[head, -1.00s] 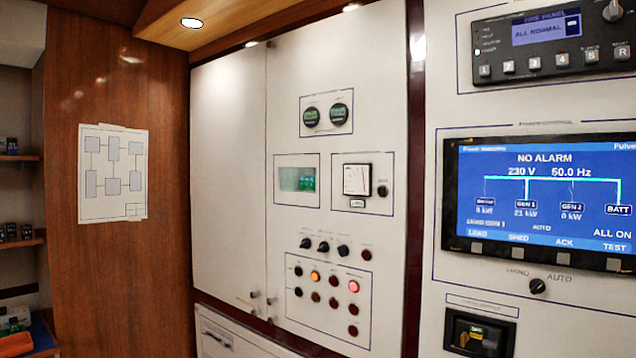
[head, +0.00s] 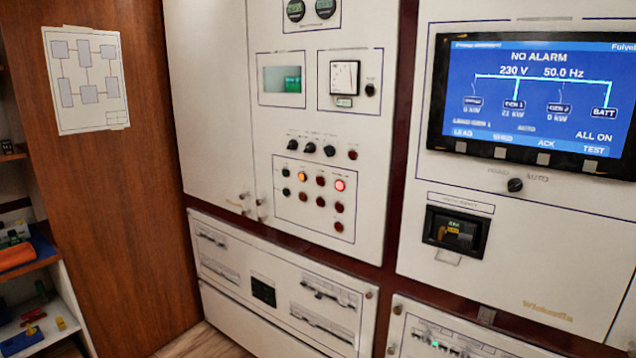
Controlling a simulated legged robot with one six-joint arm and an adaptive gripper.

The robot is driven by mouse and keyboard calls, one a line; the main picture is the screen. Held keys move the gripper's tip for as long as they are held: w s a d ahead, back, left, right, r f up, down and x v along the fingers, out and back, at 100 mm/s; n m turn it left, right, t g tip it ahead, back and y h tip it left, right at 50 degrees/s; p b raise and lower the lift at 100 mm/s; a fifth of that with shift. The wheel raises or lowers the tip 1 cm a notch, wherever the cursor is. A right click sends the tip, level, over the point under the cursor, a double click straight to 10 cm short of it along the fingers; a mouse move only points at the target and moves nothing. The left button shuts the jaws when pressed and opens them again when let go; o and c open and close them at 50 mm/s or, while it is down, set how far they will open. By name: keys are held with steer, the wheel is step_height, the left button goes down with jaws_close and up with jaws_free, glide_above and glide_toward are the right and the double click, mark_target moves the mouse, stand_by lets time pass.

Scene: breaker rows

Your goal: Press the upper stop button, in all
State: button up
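A framed button panel (head: 282,209) is on the white cabinet door, left of the middle in the head view. Its small round buttons include an amber lit one (head: 303,176), a red lit one (head: 340,185) at the upper right and dark red ones (head: 339,207) below. A separate dark red button (head: 353,155) sits above the frame, right of a row of black knobs (head: 310,148). The labels are too small to read, so I cannot tell which is the upper stop button. My gripper is not in view.
A blue screen (head: 545,95) reading NO ALARM is on the right panel, with a rotary switch (head: 515,185) and a dark recessed unit (head: 455,232) below. Lower panels (head: 222,241) run beneath the door. A wood wall (head: 120,200) and shelves (head: 38,262) stand at left.

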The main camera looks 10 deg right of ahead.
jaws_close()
